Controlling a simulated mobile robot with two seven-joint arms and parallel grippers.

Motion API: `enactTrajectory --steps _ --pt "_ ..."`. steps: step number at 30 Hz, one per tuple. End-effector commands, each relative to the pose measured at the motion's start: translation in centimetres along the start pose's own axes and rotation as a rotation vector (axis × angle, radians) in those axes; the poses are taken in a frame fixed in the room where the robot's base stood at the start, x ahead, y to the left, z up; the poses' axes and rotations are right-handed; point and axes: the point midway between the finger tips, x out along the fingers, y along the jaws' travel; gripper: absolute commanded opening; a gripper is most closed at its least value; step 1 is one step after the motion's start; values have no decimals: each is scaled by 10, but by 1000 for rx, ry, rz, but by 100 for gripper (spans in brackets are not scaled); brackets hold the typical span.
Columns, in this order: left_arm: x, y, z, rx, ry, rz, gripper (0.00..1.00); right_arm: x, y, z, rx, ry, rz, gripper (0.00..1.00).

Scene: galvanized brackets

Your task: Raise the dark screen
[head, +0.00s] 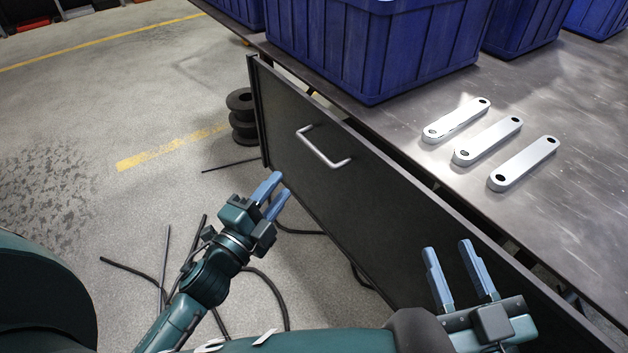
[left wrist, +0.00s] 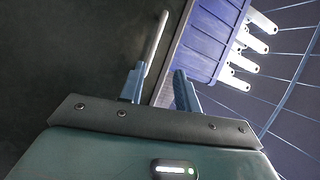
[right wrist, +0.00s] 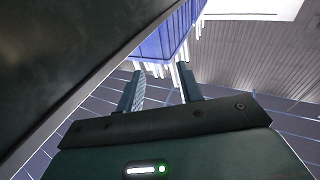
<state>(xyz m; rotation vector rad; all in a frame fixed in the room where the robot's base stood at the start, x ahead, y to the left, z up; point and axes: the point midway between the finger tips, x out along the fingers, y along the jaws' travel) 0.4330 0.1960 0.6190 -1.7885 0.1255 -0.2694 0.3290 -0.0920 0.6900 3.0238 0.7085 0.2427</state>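The dark screen (head: 300,185) is a black panel with a pale rim, standing along the front of the metal table. A silver bar handle (head: 322,148) is fixed to its face. My left gripper (head: 281,184) is open and empty, in front of the screen, below and left of the handle and apart from it. In the left wrist view the handle (left wrist: 156,42) shows beyond the fingertips, beside the dark face (left wrist: 75,50). My right gripper (head: 450,246) is open and empty near the screen's right part. The right wrist view shows the screen (right wrist: 60,50) at left.
The metal table (head: 575,105) holds a blue crate (head: 370,50), with other blue crates behind, and three pale brackets (head: 455,120). Dark rings (head: 243,115) are stacked on the floor beyond the screen's left end. Dark hoses (head: 270,290) lie below my left arm.

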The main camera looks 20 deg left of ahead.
Motion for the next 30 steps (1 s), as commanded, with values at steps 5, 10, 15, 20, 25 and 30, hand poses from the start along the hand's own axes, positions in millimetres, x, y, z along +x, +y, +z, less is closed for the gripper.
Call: enactTrajectory --steps 5,10,15,20,25,30 --pt "3 18 5 117 33 -43 33 -5 -5 11 -6 64 -13 36" --pt "12 16 4 143 41 -53 33 -5 -6 8 -6 79 -17 36" --pt "37 14 3 144 42 -54 33 -5 -6 8 0 81 -19 36" --pt "69 13 2 141 41 -54 33 -4 -7 8 5 90 -22 36" --pt "101 12 1 141 40 -53 33 -2 -5 4 -11 122 -26 36" --pt "123 12 0 139 39 -51 33 0 -3 -1 -33 157 -28 36"
